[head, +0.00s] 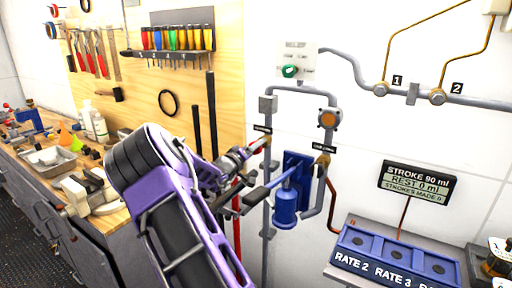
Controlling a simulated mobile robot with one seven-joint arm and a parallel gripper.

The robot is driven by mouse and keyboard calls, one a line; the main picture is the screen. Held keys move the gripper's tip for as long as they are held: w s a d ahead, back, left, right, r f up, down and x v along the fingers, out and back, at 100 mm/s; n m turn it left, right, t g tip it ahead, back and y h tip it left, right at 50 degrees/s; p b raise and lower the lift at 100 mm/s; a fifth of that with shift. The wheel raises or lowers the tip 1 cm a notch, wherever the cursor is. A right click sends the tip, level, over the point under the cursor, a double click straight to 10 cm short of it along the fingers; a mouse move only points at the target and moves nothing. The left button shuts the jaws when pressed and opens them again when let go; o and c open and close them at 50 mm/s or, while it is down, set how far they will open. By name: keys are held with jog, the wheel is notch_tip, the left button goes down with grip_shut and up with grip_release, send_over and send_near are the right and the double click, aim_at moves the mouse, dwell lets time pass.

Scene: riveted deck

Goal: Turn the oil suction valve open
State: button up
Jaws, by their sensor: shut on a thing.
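The oil suction valve (264,141) is on the left grey pipe, just under a small black label (262,129) whose text is too small to read. My gripper (254,149) reaches it from the left and is shut on the valve's handle, of which only a little shows. My fingers and wrist hide most of the handle, so its exact angle cannot be told. A blue hand pump (286,202) with a dark lever (262,193) is mounted just below and to the right.
A second black label (323,148) and an orange-capped fitting (328,118) are on the right pipe. A display (419,183) reads STROKE 90 ml, REST 0 ml. A blue rate panel (392,262) stands at lower right. A cluttered workbench (115,218) is at left.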

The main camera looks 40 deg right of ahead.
jog(key=n, duration=0.6)
jog(key=shift+f, duration=0.1)
dwell(0.6)
jog(key=o, duration=1.4)
jog(key=v, duration=1.7)
jog(key=shift+s+a, duration=0.1)
jog(key=shift+a, duration=0.15)
